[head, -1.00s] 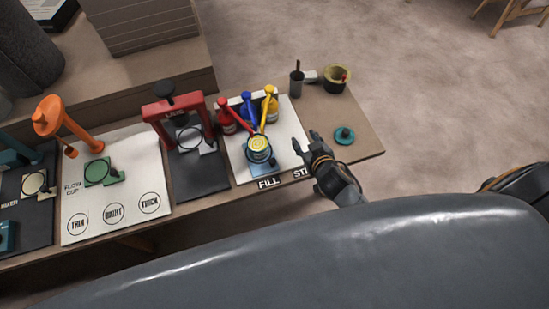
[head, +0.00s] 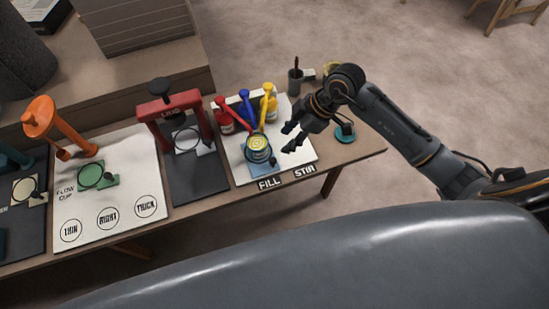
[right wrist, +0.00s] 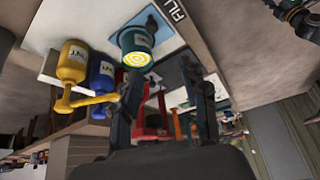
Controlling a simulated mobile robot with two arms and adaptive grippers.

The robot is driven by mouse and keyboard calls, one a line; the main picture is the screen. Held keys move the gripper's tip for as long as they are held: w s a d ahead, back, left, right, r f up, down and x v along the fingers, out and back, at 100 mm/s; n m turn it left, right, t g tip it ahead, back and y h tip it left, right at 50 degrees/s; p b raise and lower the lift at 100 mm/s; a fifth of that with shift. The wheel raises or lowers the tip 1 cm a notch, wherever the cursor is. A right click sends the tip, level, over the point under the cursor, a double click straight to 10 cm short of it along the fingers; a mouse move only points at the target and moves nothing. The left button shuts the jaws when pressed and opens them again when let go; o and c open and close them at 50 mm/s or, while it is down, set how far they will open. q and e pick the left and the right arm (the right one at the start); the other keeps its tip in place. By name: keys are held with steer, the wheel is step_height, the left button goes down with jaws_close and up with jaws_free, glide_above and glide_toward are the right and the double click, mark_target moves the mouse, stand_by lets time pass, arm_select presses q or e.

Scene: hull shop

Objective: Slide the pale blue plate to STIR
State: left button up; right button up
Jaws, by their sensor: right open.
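The pale blue plate (head: 266,172) lies on the white board (head: 300,160) above the FILL label (head: 269,184). A teal can (head: 258,155) with yellow rings on top stands on it and hides much of it. The STIR label (head: 304,171) is to the right along the board's front edge. My right gripper (head: 287,139) is open and empty, right of the can with its fingers toward it. In the right wrist view the plate (right wrist: 174,24) and can (right wrist: 138,48) show beyond the open fingers. My left gripper is not in view.
Red (head: 225,125), blue (head: 246,112) and yellow (head: 270,105) bottles with levers stand behind the can. A red press frame (head: 172,108) is to the left. A teal disc (head: 345,134) and a dark cup (head: 295,82) are to the right. The board right of the plate is clear.

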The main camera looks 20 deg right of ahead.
mark_target(273, 160)
steer(key=shift+h, duration=0.5)
steer(key=x, duration=0.4)
steer(key=d+x, duration=0.1)
steer(key=x, duration=0.8)
steer(key=shift+d+f, duration=0.1)
steer(key=shift+f, duration=0.4)
jaws_close()
